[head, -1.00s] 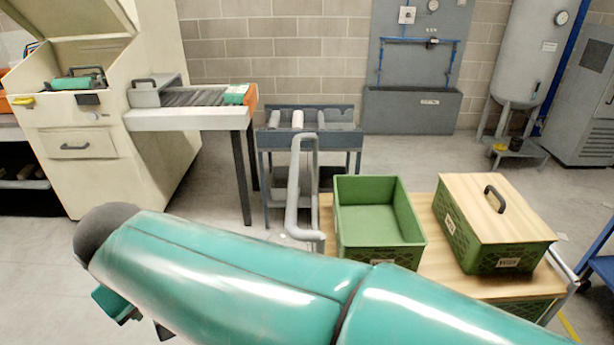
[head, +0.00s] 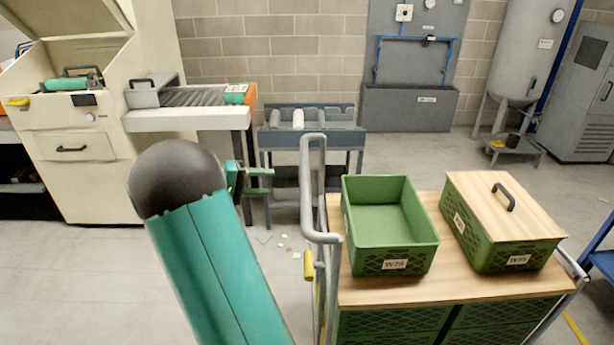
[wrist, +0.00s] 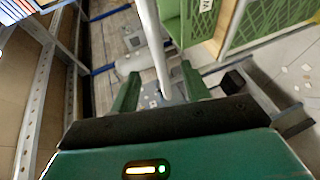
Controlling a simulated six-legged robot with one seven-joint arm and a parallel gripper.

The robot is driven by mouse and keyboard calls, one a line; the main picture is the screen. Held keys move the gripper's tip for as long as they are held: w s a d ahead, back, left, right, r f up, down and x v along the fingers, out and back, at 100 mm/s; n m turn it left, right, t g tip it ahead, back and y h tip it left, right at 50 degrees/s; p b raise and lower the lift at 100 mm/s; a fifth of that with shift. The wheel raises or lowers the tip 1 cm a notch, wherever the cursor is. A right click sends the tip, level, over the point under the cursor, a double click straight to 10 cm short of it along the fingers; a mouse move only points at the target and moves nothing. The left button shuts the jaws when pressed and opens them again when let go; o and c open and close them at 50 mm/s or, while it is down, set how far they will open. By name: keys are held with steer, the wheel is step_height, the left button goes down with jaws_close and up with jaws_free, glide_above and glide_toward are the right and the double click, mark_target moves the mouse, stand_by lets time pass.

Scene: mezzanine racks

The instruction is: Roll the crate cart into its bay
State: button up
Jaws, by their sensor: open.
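The crate cart (head: 390,291) stands at the right of the head view, with a wooden top and green crates below it. Its bent grey tube handle (head: 308,190) rises at its left side. On top sit an open, empty green crate (head: 395,262) and a green crate with a wooden lid (head: 515,258). My gripper (head: 268,183) is open just left of the handle, its green fingers pointing toward it. In the wrist view a grey bar (wrist: 155,50) runs between my open fingers (wrist: 160,90); I cannot tell whether they touch it. The bay cannot be made out.
A grey roller stand (head: 310,135) is behind the handle, beside a cream machine (head: 80,170) with a roller outfeed. Small scraps lie on the floor left of the cart. A blue cart (head: 600,262) shows at the right edge. Floor at front left is clear.

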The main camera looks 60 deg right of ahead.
steer(key=r+x, duration=0.1)
steer(key=x, duration=1.4)
steer(key=shift+d+g+h, duration=0.3)
steer(key=shift+d+g, duration=0.1)
steer(key=shift+d, duration=0.3)
jaws_close()
